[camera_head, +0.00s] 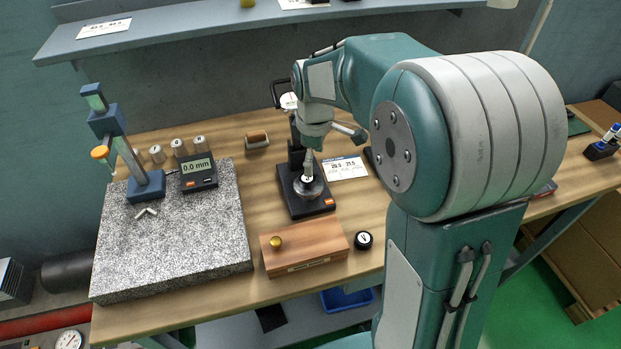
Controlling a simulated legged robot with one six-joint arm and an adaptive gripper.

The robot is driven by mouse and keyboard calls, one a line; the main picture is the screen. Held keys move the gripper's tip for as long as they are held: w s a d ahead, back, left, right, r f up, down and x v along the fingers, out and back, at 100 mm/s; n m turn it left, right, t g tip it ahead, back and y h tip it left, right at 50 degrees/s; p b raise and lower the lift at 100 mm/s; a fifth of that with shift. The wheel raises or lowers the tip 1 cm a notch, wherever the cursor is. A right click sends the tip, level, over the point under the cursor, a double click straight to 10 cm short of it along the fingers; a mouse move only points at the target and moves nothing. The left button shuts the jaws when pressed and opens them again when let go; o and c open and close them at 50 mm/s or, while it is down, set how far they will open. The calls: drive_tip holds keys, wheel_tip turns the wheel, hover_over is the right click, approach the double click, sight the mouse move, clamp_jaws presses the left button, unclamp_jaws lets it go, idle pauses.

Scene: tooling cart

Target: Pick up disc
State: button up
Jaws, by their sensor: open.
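A silvery round disc (309,190) sits on the black base of a dial gauge stand (300,207) in the middle of the bench. My gripper (328,150) is open, just above the disc. One finger points down toward the disc and the other sticks out to the right. The gripper partly covers the stand's column and the upper part of the disc. I cannot tell whether the lower finger touches the disc.
A wooden box (318,235) with a brass knob stands in front of the stand, with a small round dial (363,240) beside it. A granite plate (215,235) carrying a height gauge (146,184) and a digital readout (198,180) lies left. A shelf (190,28) hangs above.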

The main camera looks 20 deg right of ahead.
sight(305, 178)
drive_tip(key=f, duration=0.1)
drive_tip(key=a+f, duration=0.1)
drive_tip(key=f, duration=0.1)
drive_tip(key=a+f, duration=0.1)
drive_tip(key=shift+a+f, duration=0.2)
drive_tip(key=shift+f, duration=0.15)
drive_tip(key=shift+d+f, duration=0.1)
drive_tip(key=shift+f, duration=0.1)
drive_tip(key=shift+d, duration=0.45)
drive_tip(key=shift+c, duration=0.9)
drive_tip(key=c, duration=1.1)
drive_tip(key=shift+a, duration=0.35)
clamp_jaws()
